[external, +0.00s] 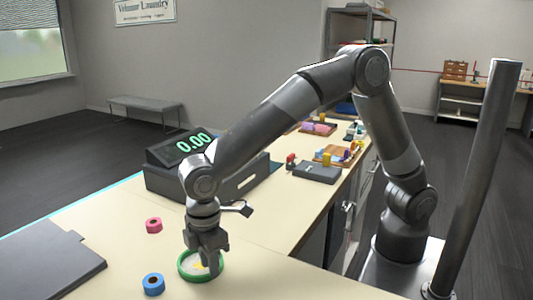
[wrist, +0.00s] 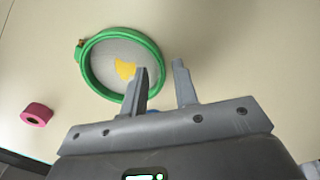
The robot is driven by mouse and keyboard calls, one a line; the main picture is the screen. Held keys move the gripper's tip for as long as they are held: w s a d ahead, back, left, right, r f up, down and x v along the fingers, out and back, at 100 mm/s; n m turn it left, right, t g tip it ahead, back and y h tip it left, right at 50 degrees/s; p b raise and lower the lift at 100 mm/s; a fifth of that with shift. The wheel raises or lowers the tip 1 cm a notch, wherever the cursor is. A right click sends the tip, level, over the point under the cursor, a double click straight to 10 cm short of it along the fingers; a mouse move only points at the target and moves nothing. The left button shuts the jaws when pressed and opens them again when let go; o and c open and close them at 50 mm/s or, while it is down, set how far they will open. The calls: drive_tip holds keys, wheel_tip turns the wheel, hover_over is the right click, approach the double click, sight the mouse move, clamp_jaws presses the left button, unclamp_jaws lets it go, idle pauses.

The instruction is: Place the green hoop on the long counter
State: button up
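The green hoop (external: 199,279) lies flat on the long counter (external: 105,206), with pale fabric and a yellow patch inside it. In the wrist view the hoop (wrist: 87,76) shows with a small clasp at its left edge. My gripper (external: 209,269) points down over the hoop's right side. In the wrist view my gripper (wrist: 161,66) has its two fingers apart, with the hoop's rim showing in the gap, nearer the left finger. A gap shows between the rim and the right finger. Whether the left finger touches the hoop cannot be told.
A pink tape roll (external: 154,225) and a blue tape roll (external: 153,283) stand near the hoop. A grey flat panel (external: 45,265) lies at the left. Trays with small items (external: 338,154) sit farther along the counter.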

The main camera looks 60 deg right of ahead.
wheel_tip(320, 180, up, 10)
drive_tip(key=shift+r, duration=0.25)
drive_tip(key=w+d+r+m+t, duration=0.1)
drive_tip(key=d+r+m, duration=0.25)
drive_tip(key=d, duration=0.95)
drive_tip(key=d+r+m+t, duration=0.1)
drive_tip(key=d+r+m, duration=0.25)
drive_tip(key=d, duration=0.95)
drive_tip(key=s+d+f+m+t, duration=0.1)
drive_tip(key=s+d+m, duration=0.2)
drive_tip(key=s+d, duration=0.3)
drive_tip(key=s+d+f+m+t, duration=0.1)
drive_tip(key=s+d, duration=0.5)
drive_tip(key=d, duration=0.7)
drive_tip(key=shift+s+d+f+m+t, duration=0.35)
drive_tip(key=shift+m+t, duration=0.45)
drive_tip(key=shift+m, duration=0.5)
